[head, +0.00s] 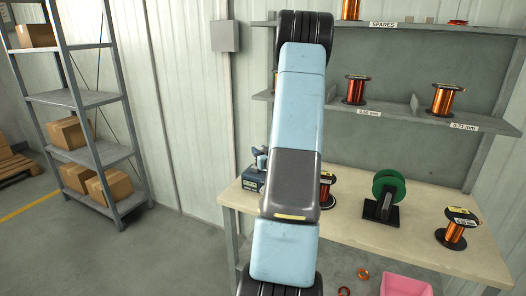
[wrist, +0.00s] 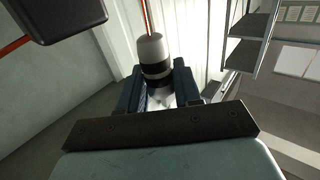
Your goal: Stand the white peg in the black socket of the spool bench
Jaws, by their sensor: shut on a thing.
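In the wrist view my gripper (wrist: 160,92) is shut on the white peg (wrist: 151,48), a cylinder with a rounded pale top and black bands. The peg stands up between the two dark blue fingers, and its lower part is partly hidden by them. In the head view my arm crosses the middle of the picture, and I cannot make out my gripper or the peg there. The spool bench (head: 345,226) is a pale-topped table at the right. I cannot pick out the black socket in either view; my arm hides part of the bench top.
A green spool (head: 390,184) on a black stand and a copper wire spool (head: 456,229) stand on the bench. Shelves (head: 385,110) with spools are above it. A pink bin (head: 405,286) is on the floor in front. A grey rack (head: 84,100) with boxes stands left.

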